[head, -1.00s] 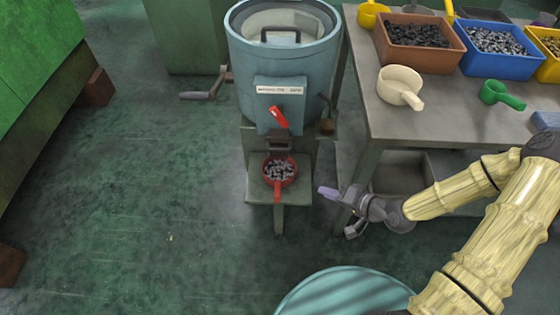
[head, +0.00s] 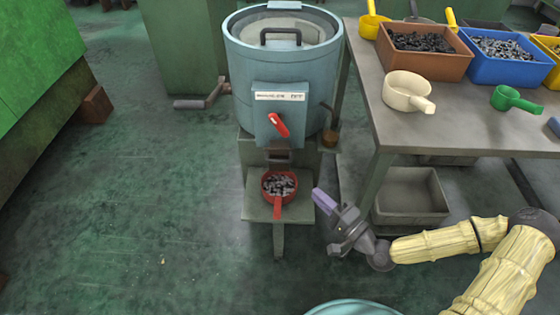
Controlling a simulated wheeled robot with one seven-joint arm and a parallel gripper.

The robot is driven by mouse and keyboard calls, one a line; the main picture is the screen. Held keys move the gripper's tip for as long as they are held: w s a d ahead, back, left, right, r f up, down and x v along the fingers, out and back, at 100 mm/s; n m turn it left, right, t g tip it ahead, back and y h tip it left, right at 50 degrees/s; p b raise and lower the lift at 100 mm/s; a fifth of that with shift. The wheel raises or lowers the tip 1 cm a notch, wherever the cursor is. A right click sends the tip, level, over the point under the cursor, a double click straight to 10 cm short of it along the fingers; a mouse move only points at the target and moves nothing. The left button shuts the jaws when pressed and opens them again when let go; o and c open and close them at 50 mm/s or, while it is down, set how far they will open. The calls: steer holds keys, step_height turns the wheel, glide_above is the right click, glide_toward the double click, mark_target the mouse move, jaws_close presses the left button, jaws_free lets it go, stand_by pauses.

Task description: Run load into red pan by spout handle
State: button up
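The blue-grey drum machine (head: 262,85) stands upright in the middle of the head view, a label plate on its front. Its red spout handle (head: 279,125) slants down to the right below the plate. The spout (head: 278,155) is beneath it. The red pan (head: 268,193) sits on the low shelf under the spout, with small grey pieces (head: 281,183) in it and its handle pointing toward me. My gripper (head: 325,222) is right of and in front of the pan, touching nothing visible. Its fingers stand apart with nothing between them.
The table (head: 450,130) at right holds a cream pan (head: 405,90), a green scoop (head: 512,98), a brown bin (head: 425,65) and a blue bin (head: 500,72). A grey tray (head: 410,195) sits below it. A crank (head: 200,100) sticks out left of the drum. The floor at left is clear.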

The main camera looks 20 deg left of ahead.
mark_target(280, 160)
steer(key=b+x, duration=0.2)
steer(key=x, duration=1.4)
steer(key=shift+a+r, duration=0.1)
steer(key=shift+a, duration=0.05)
jaws_close()
